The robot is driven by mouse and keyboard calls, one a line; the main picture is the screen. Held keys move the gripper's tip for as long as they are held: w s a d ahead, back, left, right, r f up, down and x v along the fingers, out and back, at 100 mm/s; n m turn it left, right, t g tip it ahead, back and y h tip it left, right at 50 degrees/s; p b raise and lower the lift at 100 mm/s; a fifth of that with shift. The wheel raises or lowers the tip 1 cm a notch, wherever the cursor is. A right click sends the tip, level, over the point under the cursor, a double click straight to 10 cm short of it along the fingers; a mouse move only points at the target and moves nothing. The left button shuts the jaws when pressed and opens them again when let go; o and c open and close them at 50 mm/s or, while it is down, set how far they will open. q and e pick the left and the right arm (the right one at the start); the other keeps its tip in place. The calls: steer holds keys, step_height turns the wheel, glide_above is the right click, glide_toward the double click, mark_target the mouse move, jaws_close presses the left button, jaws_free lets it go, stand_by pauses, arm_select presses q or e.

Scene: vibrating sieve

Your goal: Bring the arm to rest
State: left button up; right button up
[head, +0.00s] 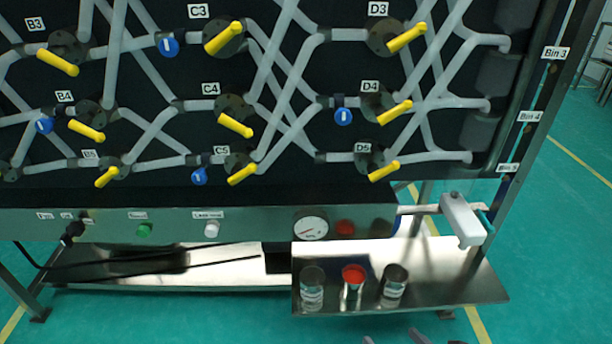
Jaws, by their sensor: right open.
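My right gripper (394,339) shows only at the bottom edge of the head view, as grey fingertips set apart from each other. It is open, with nothing visible between the tips. It is in front of and below the metal shelf (450,285), apart from the cups on it. The rest of the right arm is cut off by the frame. My left gripper is not in view.
Two clear cups (312,290) (394,287) and a cup with red contents (353,283) stand on the shelf. Behind rise the control panel (260,225), a gauge (311,228) and pipes with yellow valve handles (235,125). A white box (462,220) juts out right. Green floor (550,270) is clear.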

arm_select(q)
steer(key=p, duration=0.2)
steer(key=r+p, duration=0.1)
steer(key=p, duration=0.1)
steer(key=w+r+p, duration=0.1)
steer(key=p, duration=0.1)
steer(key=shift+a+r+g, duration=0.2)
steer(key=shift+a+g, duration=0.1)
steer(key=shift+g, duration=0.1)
arm_select(e)
steer(key=s+a+r+m+g, duration=0.1)
steer(key=r+m, duration=0.4)
steer(key=m, duration=1.2)
steer(key=s+a+r+m+g, duration=0.1)
steer(key=s+r+m, duration=0.3)
steer(key=m, duration=1.4)
steer(key=shift+s+a+r+h, duration=0.3)
steer(key=shift+a+r+h, duration=0.1)
steer(key=shift+a+r, duration=0.15)
